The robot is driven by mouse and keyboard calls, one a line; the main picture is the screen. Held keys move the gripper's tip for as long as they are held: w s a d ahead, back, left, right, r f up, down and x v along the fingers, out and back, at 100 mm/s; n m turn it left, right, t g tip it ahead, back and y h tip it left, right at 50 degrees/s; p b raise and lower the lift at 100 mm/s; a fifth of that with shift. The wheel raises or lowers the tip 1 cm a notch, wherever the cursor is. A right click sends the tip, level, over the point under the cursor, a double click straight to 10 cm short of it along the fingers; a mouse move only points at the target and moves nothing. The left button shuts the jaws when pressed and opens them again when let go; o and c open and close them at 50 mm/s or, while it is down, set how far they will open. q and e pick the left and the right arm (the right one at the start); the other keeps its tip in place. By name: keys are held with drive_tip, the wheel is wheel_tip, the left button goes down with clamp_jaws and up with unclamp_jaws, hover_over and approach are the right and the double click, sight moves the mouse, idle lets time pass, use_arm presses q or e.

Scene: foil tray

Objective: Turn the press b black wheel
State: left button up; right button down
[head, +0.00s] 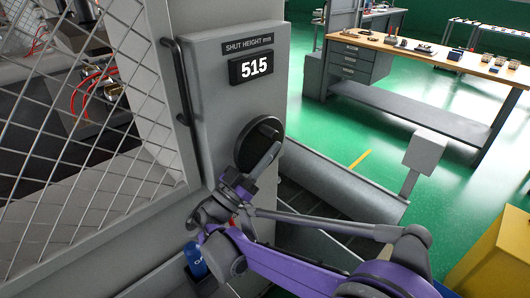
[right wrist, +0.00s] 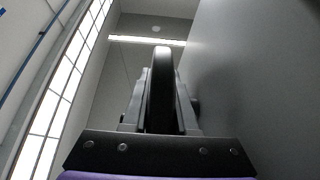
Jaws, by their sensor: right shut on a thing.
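The black wheel (head: 250,140) is a round handwheel on the side panel of the grey press, below a display (head: 250,68) reading 515 under the label "SHUT HEIGHT mm". My right gripper (head: 266,160), on the purple arm, reaches up to the wheel's lower right side and covers part of it. In the right wrist view the black rim of the wheel (right wrist: 160,88) stands upright between the grey fingers of my right gripper, which is shut on it. The wheel's hub is hidden. My left gripper is not in view.
A mesh guard (head: 85,150) and a dark vertical handle (head: 181,80) are left of the panel. A blue can (head: 195,260) sits low beside my arm. A grey post with a box (head: 425,150), a workbench (head: 430,58) and a yellow cabinet (head: 500,245) stand right. Green floor lies between.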

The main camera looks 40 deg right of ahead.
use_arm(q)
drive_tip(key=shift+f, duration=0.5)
use_arm(e)
drive_tip(key=shift+d+r+h, duration=0.15)
drive_tip(key=shift+h, duration=0.85)
drive_tip(key=c, duration=0.7)
unclamp_jaws()
use_arm(q)
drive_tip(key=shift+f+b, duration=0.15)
drive_tip(key=shift+b, duration=0.2)
use_arm(e)
drive_tip(key=v, duration=0.3)
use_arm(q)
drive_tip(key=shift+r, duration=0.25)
use_arm(e)
drive_tip(key=a, duration=0.8)
drive_tip(key=s+a, duration=0.1)
drive_tip(key=a, duration=0.3)
